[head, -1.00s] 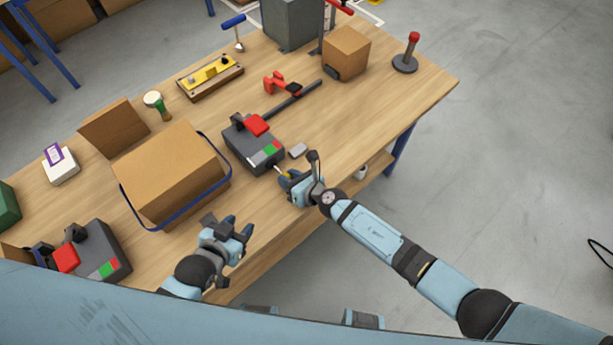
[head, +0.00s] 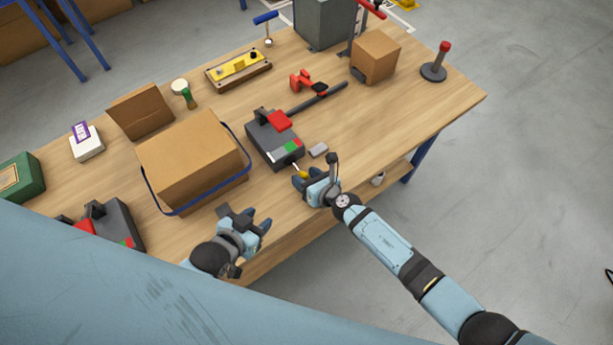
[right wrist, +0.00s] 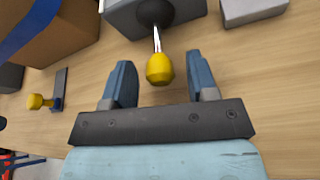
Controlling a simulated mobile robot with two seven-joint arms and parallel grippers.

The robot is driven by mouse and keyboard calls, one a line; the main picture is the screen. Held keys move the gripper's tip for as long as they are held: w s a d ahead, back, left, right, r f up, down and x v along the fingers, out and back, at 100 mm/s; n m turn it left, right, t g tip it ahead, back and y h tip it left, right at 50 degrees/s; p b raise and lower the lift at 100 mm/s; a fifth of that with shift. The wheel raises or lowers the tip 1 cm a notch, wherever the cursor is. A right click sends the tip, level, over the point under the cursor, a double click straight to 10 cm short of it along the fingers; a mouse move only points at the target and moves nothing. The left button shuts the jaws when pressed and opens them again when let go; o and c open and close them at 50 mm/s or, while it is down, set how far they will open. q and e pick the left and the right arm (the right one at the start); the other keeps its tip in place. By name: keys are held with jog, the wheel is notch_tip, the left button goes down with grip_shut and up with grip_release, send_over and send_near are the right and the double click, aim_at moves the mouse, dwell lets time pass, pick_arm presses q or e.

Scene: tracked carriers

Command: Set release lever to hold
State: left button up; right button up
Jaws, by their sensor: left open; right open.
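A dark grey box (head: 262,143) with a red part on top and white, green and red marks stands mid-table. A short metal lever with a yellow knob (head: 303,174) sticks out of its near end. In the right wrist view the yellow knob (right wrist: 160,69) hangs on its rod from a black ball joint, between my fingers. My right gripper (head: 304,181) is open around the knob, with a visible gap on both sides (right wrist: 159,68). My left gripper (head: 256,220) is open and empty near the table's front edge, right of the large cardboard box.
The large cardboard box (head: 190,150) with a blue band stands left of the grey box. A small grey block (head: 318,150) lies beside the lever. A second grey box (head: 122,222) is at lower left. The table's right side is mostly clear.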

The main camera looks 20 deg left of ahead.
jog(key=shift+s+d+r+p, duration=0.25)
jog(key=shift+d+r+p, duration=0.05)
jog(key=shift+d+p, duration=0.05)
jog(key=p+v, duration=0.4)
jog(key=v, duration=0.9)
jog(key=shift+f, duration=0.15)
jog(key=shift+a, duration=0.1)
